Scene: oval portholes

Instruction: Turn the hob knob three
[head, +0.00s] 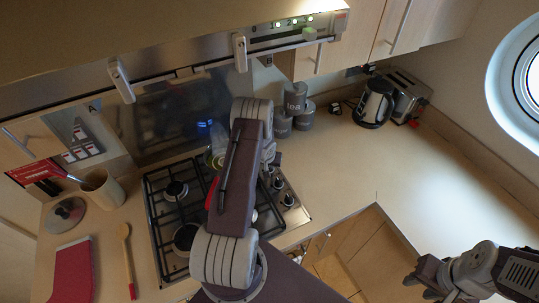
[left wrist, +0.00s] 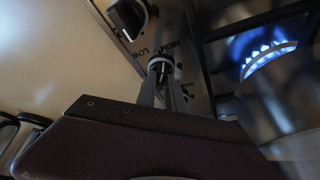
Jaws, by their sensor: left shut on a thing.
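The hob (head: 165,215) is a black-grated cooktop on the counter, with a row of black and silver knobs (head: 288,200) along its right side. In the left wrist view my left gripper (left wrist: 163,88) is shut on a hob knob (left wrist: 160,66), its fingers on either side of it. Another knob (left wrist: 128,16) sits on the panel, up and left of it, near "LOW" lettering. A blue flame (left wrist: 262,52) burns on a burner to the right. In the head view my left arm hides the held knob. My right gripper (head: 425,278) is at the lower right, away from the hob; its jaw opening is unclear.
Grey canisters (head: 295,98), a kettle (head: 374,103) and a toaster (head: 405,92) stand at the back. A utensil pot (head: 103,189), a lid (head: 64,215), a wooden spoon (head: 126,255) and a red cloth (head: 72,273) lie left of the hob. The right counter is clear.

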